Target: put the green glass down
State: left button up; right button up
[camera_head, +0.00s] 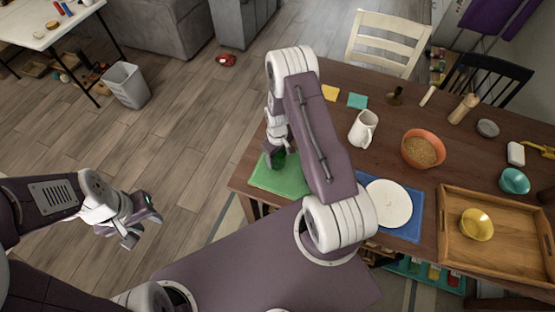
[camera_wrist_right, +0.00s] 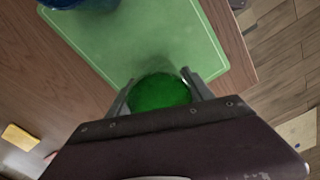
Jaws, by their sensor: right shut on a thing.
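The green glass (camera_head: 279,159) is between the fingers of my right gripper (camera_head: 275,148), over the green mat (camera_head: 282,182) at the table's near left corner. In the right wrist view the green glass (camera_wrist_right: 160,92) sits between the two fingers (camera_wrist_right: 158,88), with the green mat (camera_wrist_right: 150,40) behind it. My right gripper is shut on the glass. I cannot tell whether the glass's base touches the mat. My left gripper (camera_head: 142,228) is open and empty, away from the table over the floor.
A blue thing (camera_wrist_right: 62,3) is at the mat's edge in the wrist view. Yellow (camera_head: 330,93) and teal (camera_head: 357,101) squares lie farther back.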

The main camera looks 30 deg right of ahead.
notch_tip(320, 180, up, 8)
jog(key=shift+b, duration=0.3)
